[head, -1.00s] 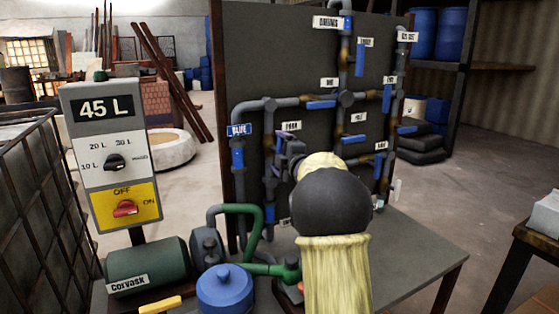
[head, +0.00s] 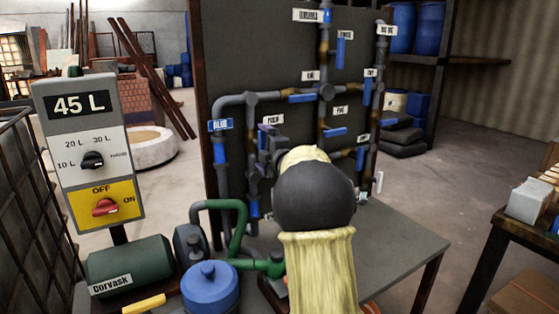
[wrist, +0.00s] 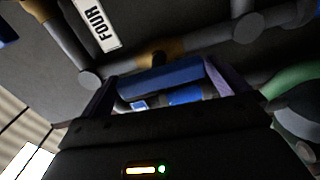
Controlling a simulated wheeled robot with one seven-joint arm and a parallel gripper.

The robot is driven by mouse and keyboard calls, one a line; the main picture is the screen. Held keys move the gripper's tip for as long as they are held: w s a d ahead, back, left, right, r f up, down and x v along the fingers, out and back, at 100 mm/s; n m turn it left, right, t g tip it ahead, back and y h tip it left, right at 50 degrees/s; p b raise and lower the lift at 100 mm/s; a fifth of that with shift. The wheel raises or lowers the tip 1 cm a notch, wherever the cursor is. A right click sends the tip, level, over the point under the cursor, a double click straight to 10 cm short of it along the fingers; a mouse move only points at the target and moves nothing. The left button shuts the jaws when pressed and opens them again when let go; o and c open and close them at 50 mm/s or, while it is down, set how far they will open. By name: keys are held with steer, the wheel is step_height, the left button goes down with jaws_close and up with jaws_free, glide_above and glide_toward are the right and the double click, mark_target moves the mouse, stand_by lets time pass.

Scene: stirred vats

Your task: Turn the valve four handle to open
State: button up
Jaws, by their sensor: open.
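The valve four handle is a blue bar (wrist: 160,76) in the wrist view, under the white label FOUR (wrist: 96,22). It lies across the gap of my gripper (wrist: 160,84), one finger near each end. The jaws are open; whether either finger touches the handle I cannot tell. Another blue piece lies behind the bar. In the head view my gripper (head: 272,148) is at the pipe panel (head: 285,70), just below a small white label (head: 271,119). My arm and the gripper hide most of that valve there.
A control box reading 45 L (head: 82,105) stands left, by a green pump (head: 130,266) and blue-lidded vessel (head: 209,287). Other blue handles, such as one (head: 301,98) to the upper right, sit on nearby pipes. The table's right side (head: 395,240) is clear.

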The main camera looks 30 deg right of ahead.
steer(key=s+b, duration=0.1)
steer(key=s, duration=1.5)
steer(key=shift+s+d, duration=0.25)
steer(key=shift+c, duration=0.2)
